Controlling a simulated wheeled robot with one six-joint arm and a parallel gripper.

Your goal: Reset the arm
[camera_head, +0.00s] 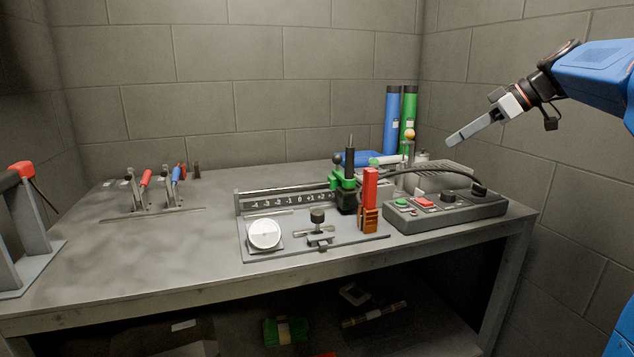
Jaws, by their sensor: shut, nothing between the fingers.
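My arm is blue and comes in from the right edge. My gripper (455,139) is at its end, a light grey pair of fingers pointing down and to the left. The fingers are closed together with nothing between them. The gripper hangs in the air above the right end of the grey table (90,240), clear of everything on it. The lower part of my arm is cut off by the right edge of the picture.
Under the gripper is a grey control box (450,210) with buttons. Blue (391,125) and green (409,110) cylinders stand behind. A numbered rail (285,201), a white dial (264,234) and red and blue levers (160,180) are further left. Block walls close off the back and right.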

